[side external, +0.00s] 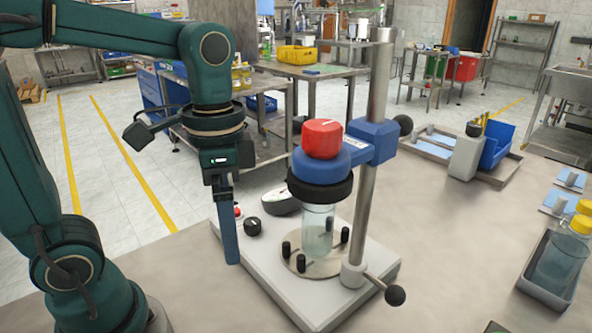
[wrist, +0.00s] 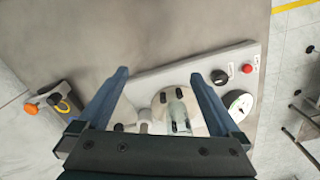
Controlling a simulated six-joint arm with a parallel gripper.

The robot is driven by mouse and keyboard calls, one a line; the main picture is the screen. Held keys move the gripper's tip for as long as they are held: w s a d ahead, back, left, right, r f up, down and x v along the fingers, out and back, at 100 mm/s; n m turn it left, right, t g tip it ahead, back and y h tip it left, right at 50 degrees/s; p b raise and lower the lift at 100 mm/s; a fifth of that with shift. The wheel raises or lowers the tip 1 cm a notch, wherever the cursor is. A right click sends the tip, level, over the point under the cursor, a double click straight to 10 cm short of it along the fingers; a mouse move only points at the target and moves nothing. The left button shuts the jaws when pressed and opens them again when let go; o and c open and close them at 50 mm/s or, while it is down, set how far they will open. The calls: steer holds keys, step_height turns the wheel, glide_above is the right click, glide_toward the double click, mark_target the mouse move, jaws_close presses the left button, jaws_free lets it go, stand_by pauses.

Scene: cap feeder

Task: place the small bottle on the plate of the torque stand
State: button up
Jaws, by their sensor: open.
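The small bottle (side external: 318,234) is clear and pale green. It stands upright on the round plate (side external: 296,268) of the torque stand, among short black pegs. Its top is hidden by the black ring under the stand's blue head (side external: 322,168). My gripper (side external: 229,255) points down to the left of the bottle, apart from it and empty. In the wrist view, my gripper (wrist: 160,73) is open with its two blue fingers wide apart. The plate (wrist: 172,100) and some pegs show between them.
The stand's steel column (side external: 371,150) and black-knobbed lever (side external: 394,294) are right of the bottle. A red knob (side external: 322,139) tops the head. A dark tray (side external: 545,278) with yellow-capped bottles is at the right edge. The table between is clear.

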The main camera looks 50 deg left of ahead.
steer(key=n+t, duration=0.1)
steer(key=t, duration=0.1)
steer(key=s+n+t, duration=0.1)
steer(key=n+t, duration=0.1)
steer(key=s+n+t, duration=0.1)
steer(key=shift+s+a+f+n+t, duration=0.1)
steer(key=shift+n+t, duration=0.3)
stand_by(0.9)
